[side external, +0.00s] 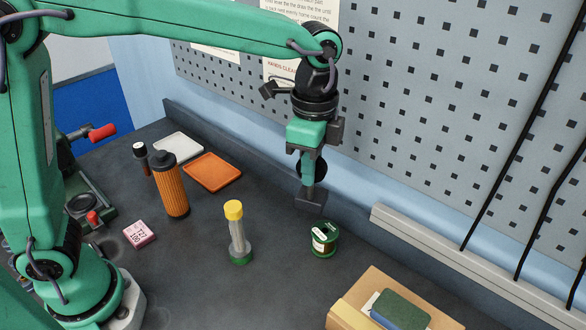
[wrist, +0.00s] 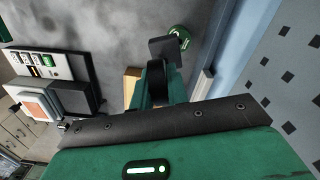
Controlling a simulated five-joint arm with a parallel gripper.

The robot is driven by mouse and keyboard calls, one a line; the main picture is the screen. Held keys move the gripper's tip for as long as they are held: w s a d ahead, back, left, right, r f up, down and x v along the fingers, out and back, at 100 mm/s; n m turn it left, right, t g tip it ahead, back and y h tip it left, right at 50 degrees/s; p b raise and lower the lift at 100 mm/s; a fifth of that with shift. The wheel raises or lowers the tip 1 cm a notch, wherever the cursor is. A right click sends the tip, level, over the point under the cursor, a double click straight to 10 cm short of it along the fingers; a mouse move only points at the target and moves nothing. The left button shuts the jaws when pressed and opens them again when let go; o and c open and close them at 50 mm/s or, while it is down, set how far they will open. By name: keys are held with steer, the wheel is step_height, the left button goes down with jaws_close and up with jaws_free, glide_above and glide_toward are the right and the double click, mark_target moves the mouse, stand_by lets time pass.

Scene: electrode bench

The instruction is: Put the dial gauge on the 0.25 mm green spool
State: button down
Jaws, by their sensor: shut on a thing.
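My gripper (side external: 308,172) hangs above the bench, pointing down, shut on a dark thing that I take to be the dial gauge (side external: 320,167). It has a round black body and a square grey foot at its lower end. The foot also shows in the wrist view, beyond the round black part (wrist: 158,76) between my fingers. Its face cannot be read. The green spool (side external: 325,240), with a white label, stands upright on the bench below and slightly right of the foot. The spool (wrist: 181,33) is partly hidden by the foot in the wrist view. The label is too small to read.
A yellow-capped tube (side external: 237,228) stands left of the spool. A cardboard box (side external: 348,315) with a green-and-blue sponge (side external: 402,308) is nearer the front right. An orange bottle (side external: 170,187), orange tray (side external: 212,172) and pink block (side external: 139,234) are farther left. A grey rail (side external: 450,258) runs along the wall.

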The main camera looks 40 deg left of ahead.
steer(key=s+d+m, duration=0.4)
steer(key=s+d, duration=0.1)
steer(key=d, duration=0.2)
steer(key=shift+s+r, duration=0.4)
steer(key=shift+r, duration=0.05)
steer(key=w+a+f, duration=0.6)
steer(key=w+f, duration=0.4)
steer(key=f, duration=0.1)
steer(key=shift+a, duration=0.15)
steer(key=shift+f, duration=0.1)
stand_by(0.4)
steer(key=c, duration=1.4)
jaws_free()
steer(key=shift+s+f, duration=0.1)
steer(key=shift+o, duration=0.2)
step_height(320, 180, up, 12)
steer(key=shift+r, duration=0.2)
